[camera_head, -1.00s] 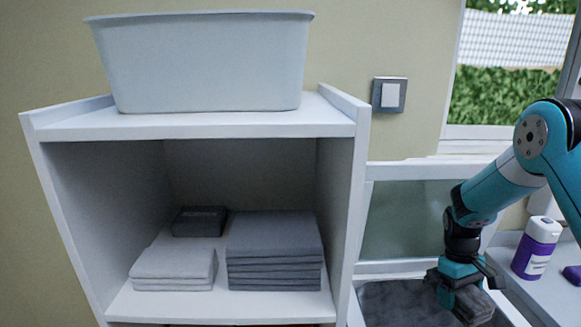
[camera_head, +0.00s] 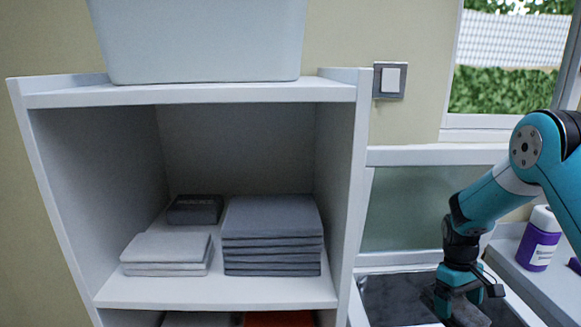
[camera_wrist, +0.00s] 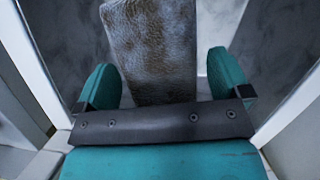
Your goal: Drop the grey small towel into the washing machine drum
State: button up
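The grey small towel (camera_wrist: 152,45) shows in the wrist view as a folded, fuzzy grey-brown strip between my gripper's fingers. My gripper (camera_wrist: 168,72) has its two teal fingers apart, one on each side of the towel; a gap shows by the right finger, while the left finger overlaps the towel's edge. In the head view my gripper (camera_head: 468,298) points down into the open top of the washing machine (camera_head: 425,258), with a raised glass lid behind. Its dark grey drum (camera_head: 395,297) is partly hidden by my arm. Whether the towel touches the drum's bottom is unclear.
A white shelf (camera_head: 215,292) at left holds stacked grey towels (camera_head: 272,235), a light folded stack (camera_head: 166,250) and a dark box (camera_head: 195,209). A pale tub (camera_head: 200,40) stands on top. A purple-and-white bottle (camera_head: 541,246) stands on the counter at right.

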jog(key=b+v, duration=0.1)
jog(key=v, duration=1.6)
jog(key=shift+r, duration=0.2)
jog(key=shift+w, duration=0.15)
